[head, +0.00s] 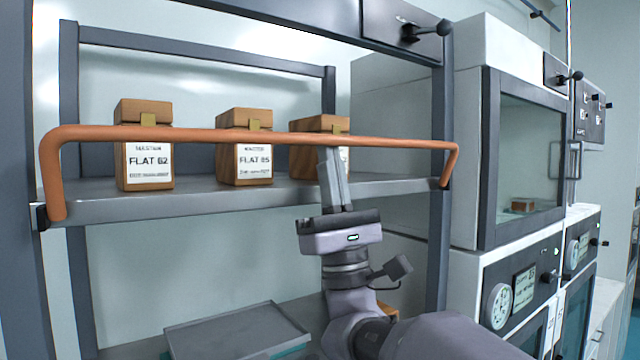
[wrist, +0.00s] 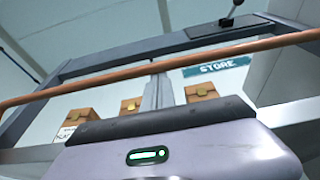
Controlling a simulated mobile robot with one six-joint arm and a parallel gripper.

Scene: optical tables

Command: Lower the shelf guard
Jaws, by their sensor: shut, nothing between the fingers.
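The shelf guard (head: 250,135) is an orange-brown bar with a bent arm at each end, hinged at the shelf's front corners. It stands raised across the front of the boxes. In the wrist view the guard (wrist: 100,83) runs slantwise across the picture. My gripper (head: 328,152) points up with its fingers shut and empty. Its tips are at the bar, right of the bar's middle; whether they touch it I cannot tell. In the wrist view the fingers (wrist: 157,82) reach up to the bar.
Three wooden boxes stand on the grey shelf (head: 200,203): FLAT 62 (head: 148,150), FLAT 05 (head: 245,150) and one partly hidden (head: 305,155). A grey tray (head: 240,335) lies below. A lever (head: 425,30) is on the upper right frame. A glass-fronted cabinet (head: 525,150) stands to the right.

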